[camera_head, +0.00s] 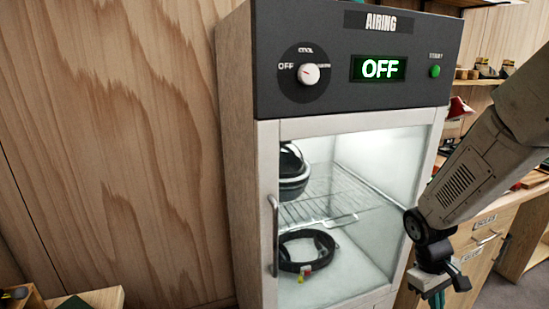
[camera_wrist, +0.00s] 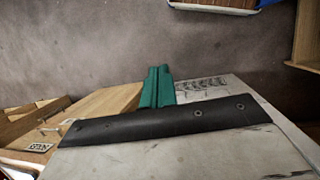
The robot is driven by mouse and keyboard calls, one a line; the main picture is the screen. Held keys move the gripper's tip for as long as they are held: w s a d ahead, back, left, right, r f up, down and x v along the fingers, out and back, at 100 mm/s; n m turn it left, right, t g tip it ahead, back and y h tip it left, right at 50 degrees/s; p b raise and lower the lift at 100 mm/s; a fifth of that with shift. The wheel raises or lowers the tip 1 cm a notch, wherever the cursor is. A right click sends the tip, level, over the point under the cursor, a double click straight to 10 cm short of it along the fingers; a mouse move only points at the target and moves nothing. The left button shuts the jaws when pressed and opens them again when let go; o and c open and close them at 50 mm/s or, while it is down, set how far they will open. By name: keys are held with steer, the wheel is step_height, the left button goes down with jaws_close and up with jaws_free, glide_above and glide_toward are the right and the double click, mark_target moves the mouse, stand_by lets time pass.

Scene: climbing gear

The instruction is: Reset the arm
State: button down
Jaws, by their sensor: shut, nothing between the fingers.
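My gripper (camera_head: 437,297) hangs at the lower right in the head view, at the end of my arm, in front of the cabinet's right edge. Its green fingers (camera_wrist: 157,87) show in the wrist view, pressed together with nothing between them. It touches no object that I can make out. The airing cabinet (camera_head: 240,150) stands upright left of my arm. Its glass door is shut, its display (camera_head: 380,68) reads OFF, and a white knob (camera_head: 309,75) and green button (camera_head: 435,71) sit on the dark panel.
Inside the cabinet, a dark helmet (camera_head: 292,172) sits on a wire shelf and a black looped strap (camera_head: 307,250) lies below. A vertical door handle (camera_head: 274,235) sticks out at the left. Wooden drawers (camera_head: 487,240) stand behind my arm at right. A wooden wall (camera_head: 110,140) fills the left.

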steer(key=s+a+r+m+t+y, duration=0.1)
steer(key=s+a+r, duration=0.4)
steer(key=r, duration=0.5)
steer(key=s+a+r+m+t+y, duration=0.1)
steer(key=s+a+r, duration=0.4)
steer(key=s+r, duration=0.5)
steer(key=shift+s+a+r+m+t+y, duration=0.3)
steer(key=shift+r+m+t, duration=0.4)
steer(key=shift+t, duration=0.4)
